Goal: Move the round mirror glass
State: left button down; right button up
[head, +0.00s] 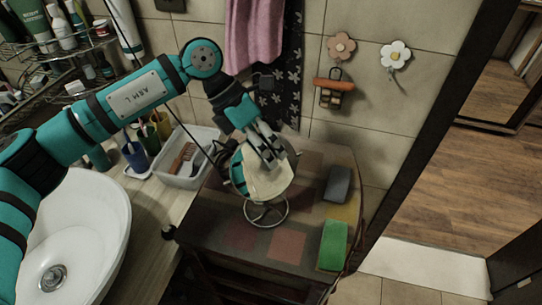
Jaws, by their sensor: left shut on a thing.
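My left gripper (272,158) comes down from above and is shut on the upper part of the mirror glass. The fingers hide part of its upper rim. My right gripper is not in view.
A grey sponge (338,184) and a green sponge (333,245) lie right of the mirror. A white bin (187,163) with brushes stands left of it. Further left are cups (135,157) and a white basin (85,230). A pink towel (254,35) hangs behind.

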pick_arm(q)
jog(key=shift+w+a+f+n+g+h+b, duration=0.1)
jog(key=shift+w+f+n+g+h+b, duration=0.15)
jog(key=shift+g+h+b, duration=0.5)
jog(key=shift+w+a+f+n+g+h+b, duration=0.1)
jog(key=shift+f+n+g+h+b, duration=0.3)
jog(key=shift+g+b, duration=0.55)
jog(key=shift+w+a+f+n+g+h+b, duration=0.1)
jog(key=shift+w+n+g+h+b, duration=0.1)
jog(key=shift+g+h+b, duration=0.65)
jog(key=shift+g, duration=0.25)
jog(key=c, duration=1.4)
grip_release()
jog(key=shift+w+r, duration=0.1)
jog(key=v, duration=1.2)
jog(key=shift+d, duration=0.1)
jog(key=shift+r, duration=0.1)
